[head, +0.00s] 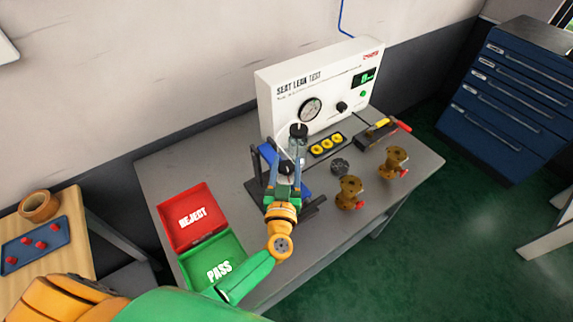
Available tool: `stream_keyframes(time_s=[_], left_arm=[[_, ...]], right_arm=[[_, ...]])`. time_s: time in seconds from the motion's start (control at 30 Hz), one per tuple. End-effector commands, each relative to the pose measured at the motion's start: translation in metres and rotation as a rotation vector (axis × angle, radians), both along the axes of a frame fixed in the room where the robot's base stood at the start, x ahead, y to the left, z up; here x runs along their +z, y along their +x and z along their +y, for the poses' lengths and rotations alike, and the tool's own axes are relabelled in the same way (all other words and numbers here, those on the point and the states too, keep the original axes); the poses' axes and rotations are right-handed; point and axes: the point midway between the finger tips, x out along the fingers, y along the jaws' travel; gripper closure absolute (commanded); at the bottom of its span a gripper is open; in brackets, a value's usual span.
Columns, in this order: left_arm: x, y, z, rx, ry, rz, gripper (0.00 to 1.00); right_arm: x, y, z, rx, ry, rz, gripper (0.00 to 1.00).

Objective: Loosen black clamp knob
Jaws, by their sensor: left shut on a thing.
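My left gripper (286,172) reaches over the grey bench to the blue and dark clamp fixture (268,153) in front of the test panel. Its fingers are shut on a small black knob (287,168), which appears to be the black clamp knob. The gripper and wrist cover much of the fixture's near side. A second round black knob (299,130) shows above, at the top of the fixture. My right gripper is not in view.
The white seat leak test panel (287,88) stands behind. Two brass valves (350,192) (394,161), a dark round part (340,166) and a tray of yellow rings (327,145) sit to the right. Red reject (178,206) and green pass (199,282) trays lie left.

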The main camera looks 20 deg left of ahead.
Motion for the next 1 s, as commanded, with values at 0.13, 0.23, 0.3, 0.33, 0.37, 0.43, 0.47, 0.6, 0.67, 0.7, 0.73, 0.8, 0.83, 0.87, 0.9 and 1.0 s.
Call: stream_keyframes(time_s=[0.13, 0.23, 0.3, 0.33, 0.37, 0.43, 0.47, 0.6, 0.67, 0.7, 0.73, 0.8, 0.83, 0.87, 0.9, 1.0], left_arm=[[0.000, 0.000, 0.000, 0.018, -0.001, -0.001, 1.00], [0.001, 0.000, 0.000, 0.022, 0.000, -0.001, 1.00], [0.001, 0.000, 0.000, 0.022, 0.000, -0.002, 1.00], [0.001, 0.000, 0.000, 0.022, 0.000, -0.002, 1.00], [0.001, 0.000, 0.000, 0.022, 0.000, -0.002, 1.00], [0.001, 0.000, 0.000, 0.022, -0.001, -0.002, 1.00], [0.001, 0.000, 0.000, 0.021, -0.001, -0.002, 1.00], [0.001, 0.000, 0.000, 0.021, 0.000, -0.003, 0.25], [0.001, 0.000, 0.000, 0.021, -0.001, -0.002, 0.17], [0.001, 0.000, 0.000, 0.021, -0.001, -0.002, 0.17], [0.001, 0.000, 0.000, 0.021, -0.001, -0.002, 0.17], [0.001, 0.000, 0.000, 0.021, -0.001, -0.002, 0.17], [0.001, 0.000, 0.000, 0.021, -0.001, -0.002, 0.17], [0.001, 0.000, 0.000, 0.021, -0.001, -0.002, 0.17], [0.000, 0.000, 0.000, 0.021, -0.001, -0.001, 0.17], [-0.001, -0.010, -0.003, 0.020, -0.002, 0.001, 0.17]], right_arm=[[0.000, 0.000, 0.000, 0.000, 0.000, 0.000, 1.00], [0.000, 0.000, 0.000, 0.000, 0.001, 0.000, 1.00], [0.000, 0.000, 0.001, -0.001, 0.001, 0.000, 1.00], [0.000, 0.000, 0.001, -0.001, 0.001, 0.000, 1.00], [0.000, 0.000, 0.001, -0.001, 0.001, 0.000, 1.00], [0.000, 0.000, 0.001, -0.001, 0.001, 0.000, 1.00], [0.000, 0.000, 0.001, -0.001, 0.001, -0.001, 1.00], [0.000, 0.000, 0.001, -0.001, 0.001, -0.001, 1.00], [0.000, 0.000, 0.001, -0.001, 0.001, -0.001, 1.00], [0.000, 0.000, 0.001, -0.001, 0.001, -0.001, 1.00], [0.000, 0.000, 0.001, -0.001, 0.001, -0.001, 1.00], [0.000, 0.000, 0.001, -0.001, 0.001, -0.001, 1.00], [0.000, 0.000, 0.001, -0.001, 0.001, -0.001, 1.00], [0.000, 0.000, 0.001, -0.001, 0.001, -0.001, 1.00], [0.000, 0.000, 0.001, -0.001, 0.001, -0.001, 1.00], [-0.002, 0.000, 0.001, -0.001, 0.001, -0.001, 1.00]])
